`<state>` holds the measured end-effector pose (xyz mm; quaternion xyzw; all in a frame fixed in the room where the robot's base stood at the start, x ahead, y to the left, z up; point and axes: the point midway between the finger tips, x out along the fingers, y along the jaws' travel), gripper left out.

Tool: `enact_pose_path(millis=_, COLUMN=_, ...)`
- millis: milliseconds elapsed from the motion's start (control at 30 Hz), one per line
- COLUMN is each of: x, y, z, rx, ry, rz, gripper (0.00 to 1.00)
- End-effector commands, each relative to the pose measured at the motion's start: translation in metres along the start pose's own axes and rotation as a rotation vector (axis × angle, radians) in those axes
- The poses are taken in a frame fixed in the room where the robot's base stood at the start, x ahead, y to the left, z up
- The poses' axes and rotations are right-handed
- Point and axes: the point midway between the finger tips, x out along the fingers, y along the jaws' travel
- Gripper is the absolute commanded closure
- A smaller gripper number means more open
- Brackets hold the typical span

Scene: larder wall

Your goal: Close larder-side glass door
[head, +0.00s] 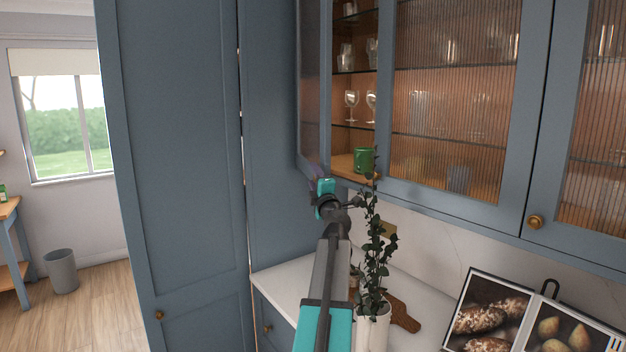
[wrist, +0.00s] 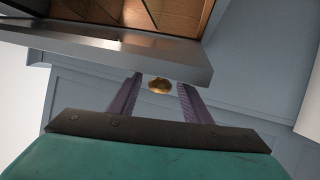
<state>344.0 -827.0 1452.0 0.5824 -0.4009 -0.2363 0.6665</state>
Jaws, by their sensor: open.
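The larder-side glass door (head: 312,90) stands open at the left end of the wall cabinet, seen at a steep angle, with glass shelves showing beside it. In the wrist view the blue-grey door (wrist: 110,52) crosses the top, its lower edge close to my gripper. A brass knob (wrist: 160,87) shows between the fingertips. My gripper (head: 315,174) is at the door's lower end in the head view. In the wrist view my gripper (wrist: 160,82) is open, a finger either side of the knob; I cannot tell whether either touches it. The knob is hidden in the head view.
A green mug (head: 364,160) stands on the cabinet's wooden floor, near the opening. Wine glasses (head: 351,103) stand on a shelf above. A leafy plant (head: 374,250) rises from the counter beside my arm. A tall blue cupboard (head: 175,150) stands at left. An open book (head: 530,315) is at right.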

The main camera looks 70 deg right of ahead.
Motion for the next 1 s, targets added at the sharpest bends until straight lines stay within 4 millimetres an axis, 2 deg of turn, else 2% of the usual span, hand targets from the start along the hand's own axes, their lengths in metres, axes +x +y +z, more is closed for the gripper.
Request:
enact_pose_path(millis=267, x=-0.018, y=-0.001, z=0.000, rx=-0.001, ry=0.000, rz=0.000, gripper=0.56)
enact_pose_path(millis=1000, x=-0.094, y=-0.002, z=-0.002, rx=-0.001, ry=0.000, rz=0.000, gripper=0.56)
